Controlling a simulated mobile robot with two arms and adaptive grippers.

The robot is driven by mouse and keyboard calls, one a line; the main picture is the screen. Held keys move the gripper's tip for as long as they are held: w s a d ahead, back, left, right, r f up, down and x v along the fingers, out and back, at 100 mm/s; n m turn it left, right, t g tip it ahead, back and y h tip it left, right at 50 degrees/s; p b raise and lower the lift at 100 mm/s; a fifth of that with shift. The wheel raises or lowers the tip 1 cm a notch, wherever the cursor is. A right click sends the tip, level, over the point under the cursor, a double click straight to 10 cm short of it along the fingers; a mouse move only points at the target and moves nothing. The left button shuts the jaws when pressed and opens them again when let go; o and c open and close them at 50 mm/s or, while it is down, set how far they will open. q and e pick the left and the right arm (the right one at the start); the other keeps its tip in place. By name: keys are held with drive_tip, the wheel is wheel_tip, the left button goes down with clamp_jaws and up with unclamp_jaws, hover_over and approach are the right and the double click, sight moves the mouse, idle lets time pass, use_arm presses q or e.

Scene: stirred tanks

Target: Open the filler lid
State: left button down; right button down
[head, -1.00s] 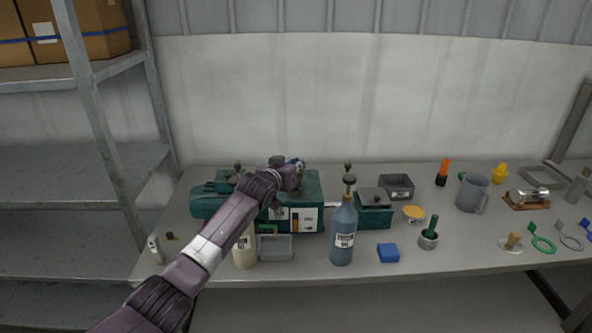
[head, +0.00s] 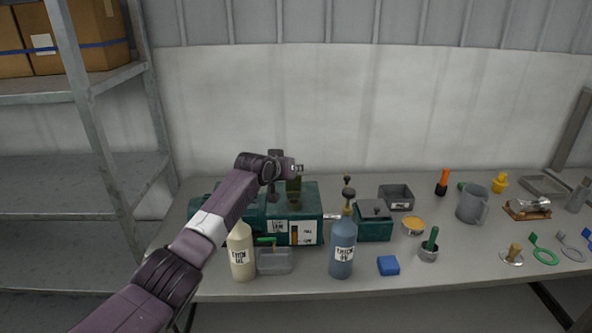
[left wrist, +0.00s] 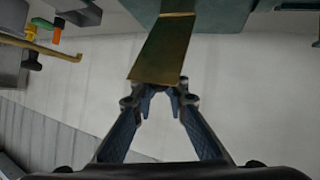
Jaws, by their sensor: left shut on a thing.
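The green gearbox-like tank (head: 308,203) stands on the bench with white labels on its front. A brass filler lid (head: 293,190) stands up from its top, under my left gripper (head: 294,170). In the left wrist view the lid is a flat brass plate (left wrist: 164,52) reaching from the green body (left wrist: 228,14) to the fingertips. My left gripper (left wrist: 160,92) is shut on the lid's free edge; the exact contact is partly hidden. My arm hides the tank's left part. My right gripper is not in view.
A cream oil bottle (head: 241,252), a clear tray (head: 275,262) and a blue oil bottle (head: 342,249) stand in front of the tank. A smaller green box (head: 374,222) stands to the right. A grey shelf rack (head: 100,150) is at the left.

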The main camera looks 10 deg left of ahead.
use_arm(q)
drive_tip(key=shift+s+a+f, duration=0.1)
drive_tip(key=shift+a+f, duration=0.2)
drive_tip(key=shift+a, duration=0.05)
idle(0.5)
drive_tip(key=c, duration=2.5)
unclamp_jaws()
drive_tip(key=o, duration=0.6)
drive_tip(key=shift+s+a+r, duration=0.2)
drive_tip(key=shift+a, duration=0.05)
drive_tip(key=shift+c, duration=0.2)
drive_tip(key=shift+w+d, duration=0.15)
drive_tip(key=shift+d, duration=0.15)
drive_tip(key=shift+r, duration=0.1)
drive_tip(key=shift+s, duration=0.2)
drive_tip(key=v, duration=1.1)
drive_tip(key=shift+s, duration=0.25)
drive_tip(key=shift+r, duration=0.1)
